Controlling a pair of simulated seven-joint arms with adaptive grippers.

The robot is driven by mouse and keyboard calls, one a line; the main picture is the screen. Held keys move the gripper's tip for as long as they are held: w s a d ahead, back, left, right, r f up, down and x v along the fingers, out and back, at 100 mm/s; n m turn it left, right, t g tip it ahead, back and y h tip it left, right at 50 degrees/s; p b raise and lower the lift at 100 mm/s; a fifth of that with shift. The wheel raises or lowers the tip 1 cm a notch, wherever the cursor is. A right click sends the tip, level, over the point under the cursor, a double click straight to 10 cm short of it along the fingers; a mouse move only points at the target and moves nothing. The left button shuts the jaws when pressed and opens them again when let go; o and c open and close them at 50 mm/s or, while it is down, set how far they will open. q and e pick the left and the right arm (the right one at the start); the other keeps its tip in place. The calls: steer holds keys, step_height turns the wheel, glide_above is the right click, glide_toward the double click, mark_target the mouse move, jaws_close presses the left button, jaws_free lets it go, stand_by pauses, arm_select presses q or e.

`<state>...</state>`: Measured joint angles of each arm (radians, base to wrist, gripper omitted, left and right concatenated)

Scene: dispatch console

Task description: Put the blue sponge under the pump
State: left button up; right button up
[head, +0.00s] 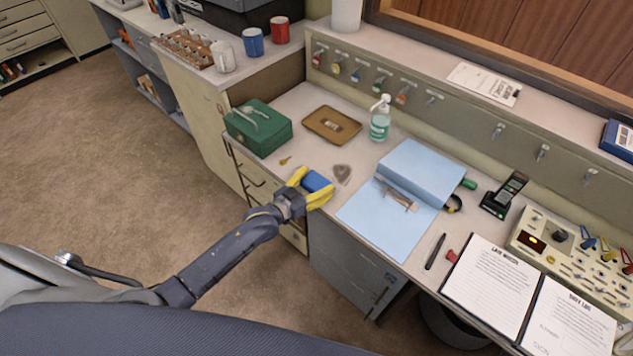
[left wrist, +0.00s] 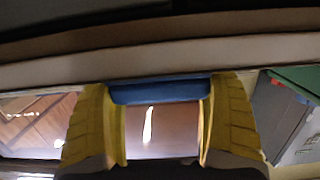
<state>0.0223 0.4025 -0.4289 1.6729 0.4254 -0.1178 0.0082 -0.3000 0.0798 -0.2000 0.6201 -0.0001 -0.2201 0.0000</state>
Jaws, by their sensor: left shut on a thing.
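The blue sponge (head: 317,181) is between the yellow fingers of my left gripper (head: 311,188), which is shut on it at the counter's front edge. In the left wrist view the sponge (left wrist: 160,90) spans the gap between both fingers. Whether it touches the counter is hard to tell. The pump (head: 380,122) is a clear bottle with teal liquid and a white top. It stands upright at the back of the counter, behind and to the right of the sponge, clear of the gripper. My right gripper is not in view.
A grey triangular object (head: 342,174) lies just right of the sponge. A brown tray (head: 316,123) lies left of the pump, and a green box (head: 258,128) is farther left. Bare counter separates the sponge and pump.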

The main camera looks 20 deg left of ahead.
arm_select(q)
steer(key=shift+f, duration=0.2)
steer(key=o, duration=1.1)
steer(key=shift+c, duration=0.2)
steer(key=v, duration=1.7)
steer(key=s+a+f+n+g+y, duration=0.1)
steer(key=s+a+f+g+y, duration=0.15)
steer(key=f, duration=0.85)
steer(key=s+a+f+g+y, duration=0.1)
steer(key=s+a+f, duration=0.25)
steer(key=f, duration=0.65)
steer(key=s+a+f+n+g+y, duration=0.1)
steer(key=s+a+f+g+y, duration=0.15)
steer(key=f, duration=0.85)
steer(key=s+d+f+g, duration=0.2)
steer(key=s+f, duration=0.5)
steer(key=s, duration=0.3)
steer(key=s+d+f+g, duration=0.2)
steer(key=s+f, duration=0.4)
steer(key=s, duration=0.5)
steer(key=s+d+f+g, duration=0.3)
steer(key=s+f, duration=0.4)
steer(key=s, duration=0.4)
steer(key=shift+f+m+y, duration=0.3)
steer(key=shift+m+y, duration=0.1)
